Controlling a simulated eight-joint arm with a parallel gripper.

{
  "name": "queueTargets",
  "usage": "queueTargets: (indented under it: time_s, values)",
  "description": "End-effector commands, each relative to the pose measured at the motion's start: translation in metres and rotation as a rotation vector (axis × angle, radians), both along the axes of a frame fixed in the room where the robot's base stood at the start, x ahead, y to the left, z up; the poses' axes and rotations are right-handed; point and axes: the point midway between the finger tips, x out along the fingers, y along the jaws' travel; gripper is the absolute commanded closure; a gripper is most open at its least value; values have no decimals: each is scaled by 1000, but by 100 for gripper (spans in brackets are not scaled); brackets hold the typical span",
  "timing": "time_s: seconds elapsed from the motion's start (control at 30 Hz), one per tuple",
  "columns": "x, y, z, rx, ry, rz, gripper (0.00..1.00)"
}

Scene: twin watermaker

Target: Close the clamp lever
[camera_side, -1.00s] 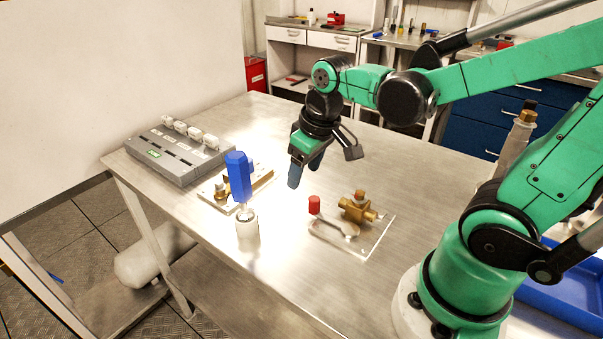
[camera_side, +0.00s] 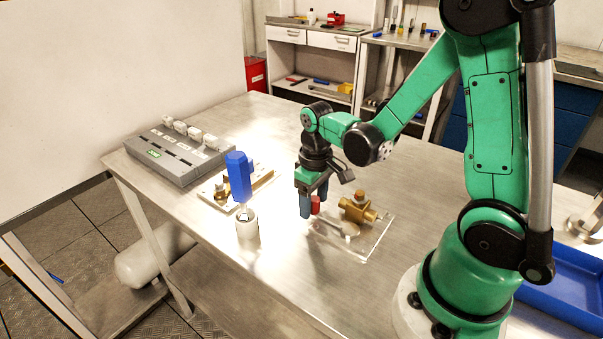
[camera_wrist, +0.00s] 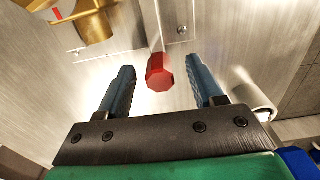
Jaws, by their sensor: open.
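The clamp lever's red grip (camera_side: 316,205) is at the left end of a clear base plate (camera_side: 368,243) on the table. It also shows in the wrist view (camera_wrist: 160,72), with a metal arm running away from it at the top. A brass valve fitting (camera_side: 357,209) sits on the same plate, and shows at the upper left of the wrist view (camera_wrist: 95,22). My gripper (camera_side: 312,208) is low at the red grip. In the wrist view its blue fingers (camera_wrist: 160,80) are open, one either side of the red grip, with gaps on both sides.
A blue-handled tool (camera_side: 239,178) stands in a white holder (camera_side: 247,232) left of my gripper. Behind it is a plate with brass parts (camera_side: 214,190) and a grey box with white knobs (camera_side: 172,152). The front of the table is clear.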

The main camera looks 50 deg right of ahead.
Motion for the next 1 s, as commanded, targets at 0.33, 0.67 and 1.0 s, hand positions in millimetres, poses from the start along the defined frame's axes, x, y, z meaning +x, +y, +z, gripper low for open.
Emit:
queueTargets:
  time_s: [0.33, 0.67, 1.0]
  values:
    - [0, 0, -2, 0, 0, 0, 51]
    - [0, 0, -2, 0, 0, 0, 100]
    - [0, 0, -2, 0, 0, 0, 100]
